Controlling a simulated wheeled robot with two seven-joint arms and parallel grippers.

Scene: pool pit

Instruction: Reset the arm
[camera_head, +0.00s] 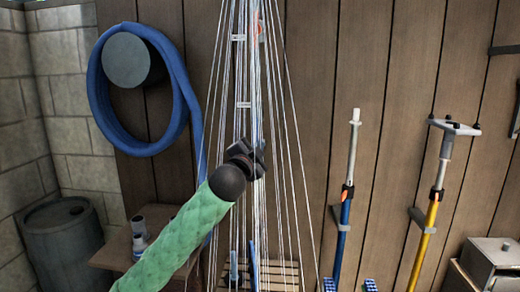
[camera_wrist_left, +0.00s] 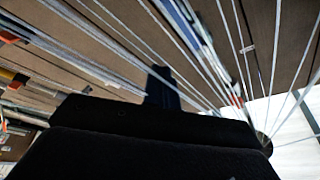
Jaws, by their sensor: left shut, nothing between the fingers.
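My left arm comes in from the lower left in a green padded sleeve. My left gripper (camera_head: 258,158) is black and shut, with nothing held. It is raised at mid-height among a fan of thin pale cords (camera_head: 282,100) hanging in front of the wooden wall. I cannot tell whether it touches them. In the left wrist view the dark gripper body (camera_wrist_left: 160,88) fills the lower part, and the cords (camera_wrist_left: 190,50) spread behind it. My right gripper is not in view.
A blue hose (camera_head: 92,85) hangs on a round holder at the left. A dark barrel (camera_head: 62,245) and a small wooden table (camera_head: 112,250) stand below. Blue (camera_head: 343,230) and yellow (camera_head: 428,230) poles hang at the right. A metal box (camera_head: 492,262) sits at the lower right.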

